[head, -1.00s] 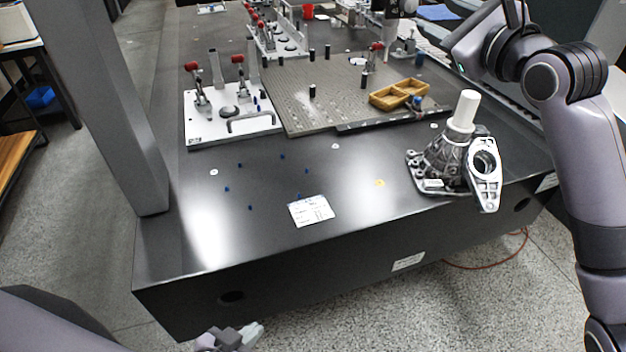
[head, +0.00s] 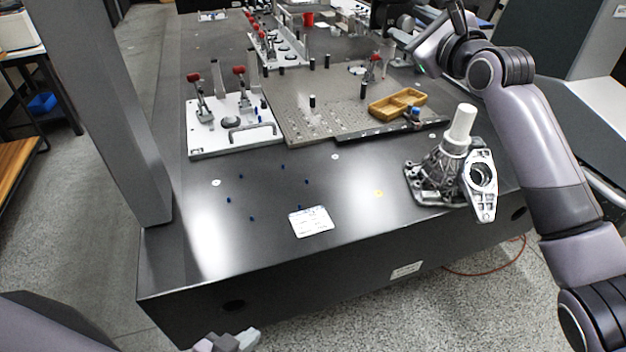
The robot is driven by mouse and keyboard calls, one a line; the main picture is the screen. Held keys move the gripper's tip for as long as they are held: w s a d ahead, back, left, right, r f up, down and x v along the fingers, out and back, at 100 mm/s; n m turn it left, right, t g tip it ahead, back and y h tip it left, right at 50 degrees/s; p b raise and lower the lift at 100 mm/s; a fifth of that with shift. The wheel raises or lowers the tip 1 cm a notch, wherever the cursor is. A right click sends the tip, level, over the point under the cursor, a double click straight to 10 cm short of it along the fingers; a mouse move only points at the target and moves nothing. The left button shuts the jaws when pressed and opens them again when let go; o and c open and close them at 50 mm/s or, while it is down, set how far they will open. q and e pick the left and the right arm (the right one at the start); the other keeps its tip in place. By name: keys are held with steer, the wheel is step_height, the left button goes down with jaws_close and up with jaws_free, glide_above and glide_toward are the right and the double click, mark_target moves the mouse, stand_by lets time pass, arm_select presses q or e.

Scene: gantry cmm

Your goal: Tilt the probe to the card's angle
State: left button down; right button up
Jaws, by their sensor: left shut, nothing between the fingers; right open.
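A white card (head: 311,222) with small print lies flat near the front edge of the dark table; I cannot read its angle. A dark upright shape (head: 391,18) at the top edge, beyond my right arm, may be the probe; it is cut off and its tilt cannot be told. My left gripper (head: 243,341) is shut and empty, low in front of the table and far from the card.
A grey metal casting with a white cylinder (head: 461,124) stands at the table's front right. A perforated plate (head: 335,115) carries dark pins and a yellow tray (head: 385,112). A white clamp fixture (head: 205,143) stands left. A grey column (head: 110,110) rises at the left edge.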

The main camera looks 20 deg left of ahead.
steer(key=c, duration=0.7)
steer(key=shift+m+p, duration=1.9)
steer(key=shift+p, duration=1.4)
steer(key=shift+m+p, duration=0.4)
steer(key=shift+p, duration=0.1)
